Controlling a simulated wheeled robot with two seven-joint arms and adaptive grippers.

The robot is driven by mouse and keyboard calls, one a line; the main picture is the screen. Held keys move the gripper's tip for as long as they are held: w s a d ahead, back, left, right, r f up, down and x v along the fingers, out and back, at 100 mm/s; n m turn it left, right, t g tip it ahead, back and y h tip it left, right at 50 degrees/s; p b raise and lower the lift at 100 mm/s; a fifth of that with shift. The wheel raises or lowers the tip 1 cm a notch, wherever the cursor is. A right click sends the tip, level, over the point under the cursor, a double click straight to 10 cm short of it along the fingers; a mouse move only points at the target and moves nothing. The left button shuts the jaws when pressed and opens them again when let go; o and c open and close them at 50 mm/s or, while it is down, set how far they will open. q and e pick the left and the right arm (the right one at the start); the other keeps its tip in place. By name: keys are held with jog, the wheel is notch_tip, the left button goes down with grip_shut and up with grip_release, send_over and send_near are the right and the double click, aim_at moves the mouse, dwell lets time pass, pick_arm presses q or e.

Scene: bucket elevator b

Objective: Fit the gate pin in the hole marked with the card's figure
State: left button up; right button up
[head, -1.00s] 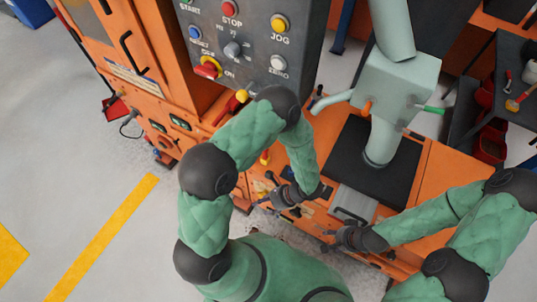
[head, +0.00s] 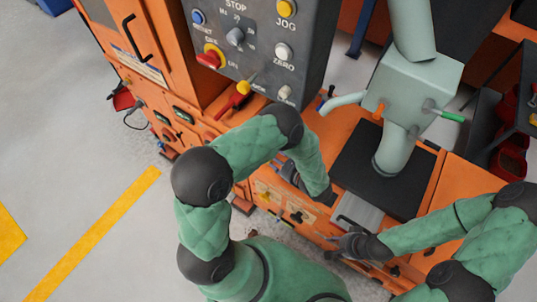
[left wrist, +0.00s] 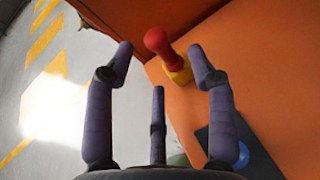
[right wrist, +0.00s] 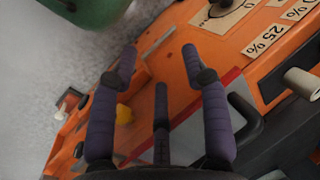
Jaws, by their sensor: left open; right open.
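My left gripper (left wrist: 160,52) is open. In the left wrist view, a red knob on a yellow base (left wrist: 166,50) stands on an orange surface beyond its fingertips; I see no contact. In the head view this gripper (head: 292,172) is partly hidden by my forearm. My right gripper (right wrist: 160,62) is open and empty; in the head view it is at the machine's front edge (head: 348,242). In the right wrist view, a "25%" label (right wrist: 263,42) and other percent labels lie on an orange face. I cannot make out the gate pin or the card.
The grey control panel (head: 262,45) rises at the back, with a red-and-yellow handle (head: 232,103) below it. A grey-green chute (head: 410,92) stands on a black plate (head: 350,165). A dark handle (right wrist: 245,115) shows beside my right fingers. The floor at left is open.

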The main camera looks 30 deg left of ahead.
pick_arm(q)
jog(key=b+x, duration=0.2)
jog(key=x, duration=0.2)
jog(key=shift+a+f, duration=0.1)
jog(key=shift+f, duration=0.05)
jog(key=shift+w+a, duration=0.1)
jog(key=shift+a, duration=0.3)
grip_shut()
